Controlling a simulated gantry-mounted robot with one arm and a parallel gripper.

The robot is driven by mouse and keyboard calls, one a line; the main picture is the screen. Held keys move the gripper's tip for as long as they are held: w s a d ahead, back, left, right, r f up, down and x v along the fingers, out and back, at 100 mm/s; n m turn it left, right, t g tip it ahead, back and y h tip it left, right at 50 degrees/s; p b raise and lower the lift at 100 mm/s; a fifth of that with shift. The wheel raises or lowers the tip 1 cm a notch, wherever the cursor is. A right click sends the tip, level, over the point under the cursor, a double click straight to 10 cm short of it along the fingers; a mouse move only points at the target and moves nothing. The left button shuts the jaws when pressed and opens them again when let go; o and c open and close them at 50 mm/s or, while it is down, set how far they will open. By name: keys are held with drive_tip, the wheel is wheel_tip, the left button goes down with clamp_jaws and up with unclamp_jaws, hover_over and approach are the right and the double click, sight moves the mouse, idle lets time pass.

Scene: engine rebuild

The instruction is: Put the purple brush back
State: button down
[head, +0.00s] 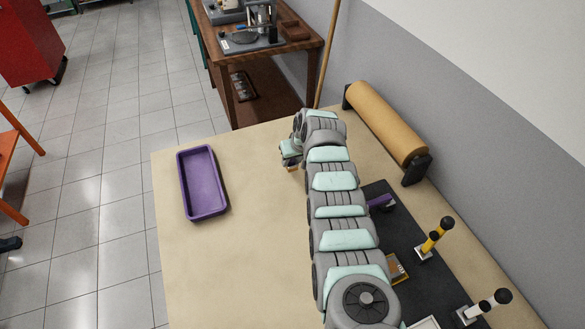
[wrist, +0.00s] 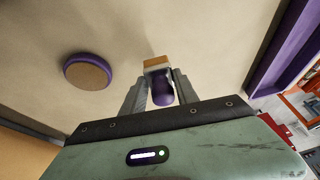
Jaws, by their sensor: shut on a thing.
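My gripper (wrist: 158,88) is shut on the purple brush (wrist: 162,96) in the wrist view. The brush has a rounded purple body and a tan block at its far end. In the head view my gripper (head: 291,158) is over the table, right of the purple tray, and a small tan part of the brush (head: 293,168) shows below it. The purple tray (head: 219,205) looks empty; its edge also shows at the right in the wrist view (wrist: 285,45).
A round purple-rimmed piece with a tan face (wrist: 88,72) lies on the table. A dark mat (head: 405,228) bears a purple item (head: 381,202), partly hidden by my arm. The table between tray and gripper is clear.

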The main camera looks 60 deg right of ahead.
sight(294, 165)
drive_tip(key=shift+s+f, duration=0.1)
drive_tip(key=shift+f, duration=0.5)
drive_tip(key=shift+f+b, duration=0.95)
drive_tip(key=shift+f, duration=0.4)
drive_tip(key=shift+f, duration=0.3)
drive_tip(key=c, duration=0.9)
unclamp_jaws()
drive_tip(key=shift+r, duration=0.1)
drive_tip(key=p+v, duration=0.3)
drive_tip(key=p, duration=0.1)
drive_tip(key=shift+r+p, duration=0.35)
drive_tip(key=shift+r, duration=0.1)
drive_tip(key=shift+v, duration=4.2)
drive_tip(key=shift+o, duration=0.4)
drive_tip(key=shift+s+a, duration=0.1)
drive_tip(key=shift+a, duration=0.05)
